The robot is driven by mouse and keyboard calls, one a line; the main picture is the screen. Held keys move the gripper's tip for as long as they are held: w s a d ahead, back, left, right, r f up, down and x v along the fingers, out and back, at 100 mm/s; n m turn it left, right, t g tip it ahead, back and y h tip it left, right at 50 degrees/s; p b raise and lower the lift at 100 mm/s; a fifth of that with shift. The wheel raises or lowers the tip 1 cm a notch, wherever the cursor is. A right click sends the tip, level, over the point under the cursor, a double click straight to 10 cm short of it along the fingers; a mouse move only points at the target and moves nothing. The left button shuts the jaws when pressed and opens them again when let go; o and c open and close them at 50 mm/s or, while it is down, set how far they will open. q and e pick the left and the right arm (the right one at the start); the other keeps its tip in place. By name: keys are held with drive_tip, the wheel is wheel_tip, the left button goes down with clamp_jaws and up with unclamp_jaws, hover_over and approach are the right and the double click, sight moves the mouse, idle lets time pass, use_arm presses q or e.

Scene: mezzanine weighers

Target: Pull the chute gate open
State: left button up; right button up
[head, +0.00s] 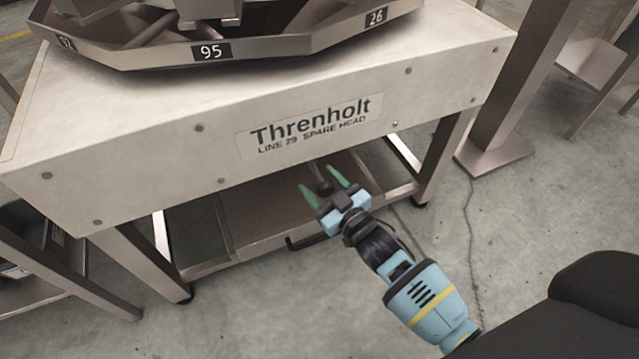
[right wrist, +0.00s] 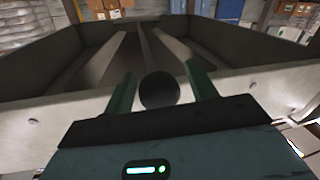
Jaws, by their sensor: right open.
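A round black knob (head: 324,187) shows between the green fingers of my right gripper (head: 316,178), in front of the steel stand below the "Threnholt" panel. In the right wrist view the knob (right wrist: 160,92) sits between the two spread fingers (right wrist: 160,72), with a gap on each side. The gripper is open. Behind the knob is a pale metal front wall (right wrist: 70,101) with bolts, and beyond it a dark open trough (right wrist: 135,58). I cannot make out the gate plate itself. My left gripper is not in view.
The Threnholt panel (head: 205,155) overhangs the stand. A black bar handle (head: 305,241) is on the lower shelf's front. A steel post (head: 515,90) stands at right, and another stand (head: 40,255) at left. Grey floor (head: 540,215) is clear at right.

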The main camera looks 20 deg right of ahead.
drive_tip(key=shift+w, duration=0.25)
clamp_jaws()
drive_tip(key=shift+s+r+p, duration=0.1)
drive_tip(key=shift+s+p, duration=0.3)
drive_tip(key=shift+s, duration=0.2)
use_arm(q)
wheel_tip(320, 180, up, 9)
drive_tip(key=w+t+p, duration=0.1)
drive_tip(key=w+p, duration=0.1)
drive_tip(key=p, duration=0.5)
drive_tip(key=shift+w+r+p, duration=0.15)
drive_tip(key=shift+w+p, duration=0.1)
drive_tip(key=shift+p, duration=0.1)
use_arm(e)
drive_tip(key=a+v, duration=0.2)
drive_tip(key=v, duration=0.7)
drive_tip(key=s+a+v, duration=0.1)
drive_tip(key=a+v, duration=0.1)
drive_tip(key=v, duration=0.7)
drive_tip(key=shift+s+d, duration=0.3)
unclamp_jaws()
drive_tip(key=shift+s, duration=0.1)
